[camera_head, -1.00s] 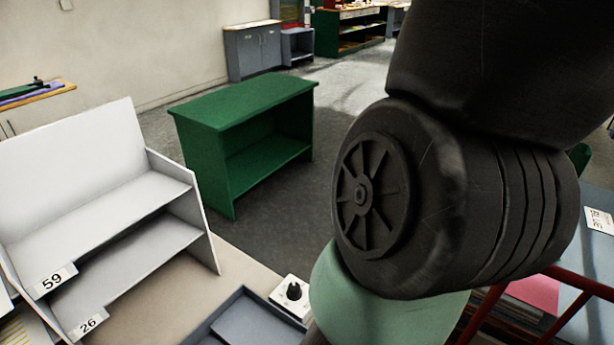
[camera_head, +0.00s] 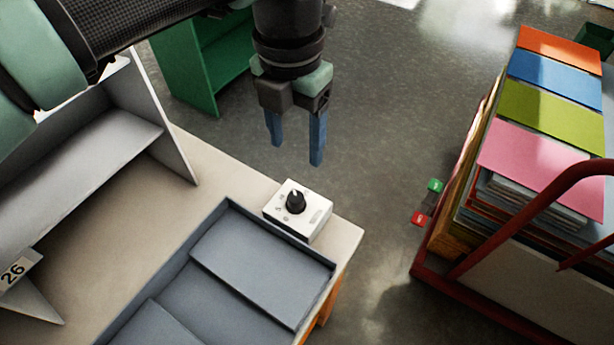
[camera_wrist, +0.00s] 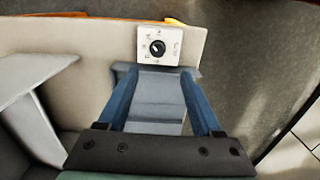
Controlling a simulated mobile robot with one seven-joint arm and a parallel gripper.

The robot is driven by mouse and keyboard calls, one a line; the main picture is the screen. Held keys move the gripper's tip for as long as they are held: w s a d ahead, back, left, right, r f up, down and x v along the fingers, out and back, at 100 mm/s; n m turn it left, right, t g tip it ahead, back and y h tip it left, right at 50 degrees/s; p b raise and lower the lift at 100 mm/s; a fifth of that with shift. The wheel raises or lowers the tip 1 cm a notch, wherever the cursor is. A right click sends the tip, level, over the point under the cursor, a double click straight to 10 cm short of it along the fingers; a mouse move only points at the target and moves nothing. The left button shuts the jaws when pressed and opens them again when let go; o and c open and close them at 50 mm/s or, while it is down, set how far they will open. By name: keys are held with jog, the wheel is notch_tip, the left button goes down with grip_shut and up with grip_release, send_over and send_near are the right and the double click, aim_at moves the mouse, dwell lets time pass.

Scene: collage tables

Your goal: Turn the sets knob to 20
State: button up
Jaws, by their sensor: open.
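The knob (camera_head: 295,201) is black and round with a raised pointer. It sits on a white box (camera_head: 311,223) at the table's corner. In the wrist view the knob (camera_wrist: 157,48) and its white plate (camera_wrist: 144,57) show beyond the fingertips, with marks around the dial too small to read. My gripper (camera_head: 296,150) has two blue fingers pointing down, open and empty. In the head view it appears above the white box, apart from the knob. In the wrist view the gripper (camera_wrist: 153,72) has its fingers spread on either side below the knob.
A grey-blue tray (camera_head: 228,203) lies beside the white box on the beige table (camera_head: 205,165). A grey shelf with a "26" label (camera_head: 14,271) stands at left. A red cart (camera_head: 440,279) with coloured folders is at right. Grey floor lies between.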

aim_at(296, 197)
jog(key=f, duration=0.6)
jog(key=f+b, duration=0.1)
jog(key=f, duration=0.6)
jog(key=shift+a, duration=0.2)
jog(key=shift+r, duration=0.1)
grip_shut()
